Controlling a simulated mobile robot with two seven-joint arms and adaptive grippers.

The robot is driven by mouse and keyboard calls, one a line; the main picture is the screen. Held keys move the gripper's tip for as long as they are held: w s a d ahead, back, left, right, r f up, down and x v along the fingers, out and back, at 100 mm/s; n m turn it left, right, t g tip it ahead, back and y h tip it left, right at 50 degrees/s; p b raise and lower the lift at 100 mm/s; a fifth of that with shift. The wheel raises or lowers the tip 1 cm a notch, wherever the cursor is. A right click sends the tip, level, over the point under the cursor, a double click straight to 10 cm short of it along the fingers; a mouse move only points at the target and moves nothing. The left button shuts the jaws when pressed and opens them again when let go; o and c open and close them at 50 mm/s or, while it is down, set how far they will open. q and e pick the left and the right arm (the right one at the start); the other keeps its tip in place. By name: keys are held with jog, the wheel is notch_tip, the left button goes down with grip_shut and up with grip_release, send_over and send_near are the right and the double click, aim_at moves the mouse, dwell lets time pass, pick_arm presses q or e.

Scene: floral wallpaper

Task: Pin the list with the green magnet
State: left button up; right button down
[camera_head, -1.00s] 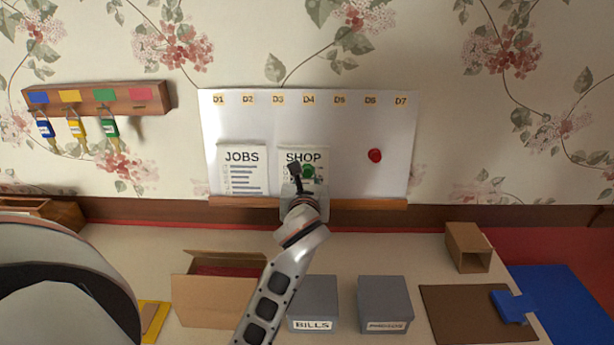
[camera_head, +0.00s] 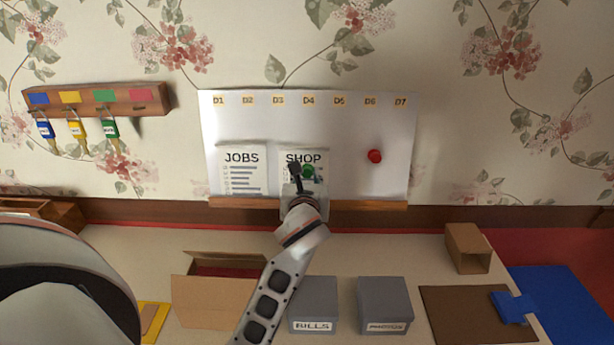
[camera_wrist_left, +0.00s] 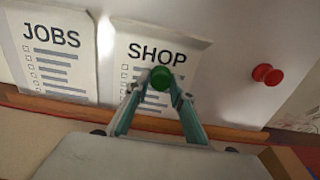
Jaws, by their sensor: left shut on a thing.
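The SHOP list (camera_head: 304,157) is a white sheet at the lower middle of the whiteboard (camera_head: 330,125), to the right of the JOBS list (camera_head: 242,170). It also shows in the left wrist view (camera_wrist_left: 157,50). The green magnet (camera_head: 308,171) is in front of the SHOP list, below its title; the left wrist view shows it too (camera_wrist_left: 161,78). My left gripper (camera_wrist_left: 158,90) is shut on the green magnet. Whether the magnet touches the paper is hard to tell. My right gripper is not in view.
A red magnet (camera_head: 375,156) is on the board's right side. A wooden ledge (camera_head: 370,205) runs under the board. A key rack (camera_head: 97,97) hangs at left. Below are an open cardboard box (camera_head: 215,300), two grey boxes, a small brown box (camera_head: 467,248) and a blue item (camera_head: 560,300).

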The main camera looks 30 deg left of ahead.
pick_arm(q)
jog(key=o, duration=1.1)
jog(key=shift+c, duration=0.2)
jog(key=o, duration=0.6)
jog(key=shift+s+d, duration=0.1)
jog(key=shift+v, duration=3.4)
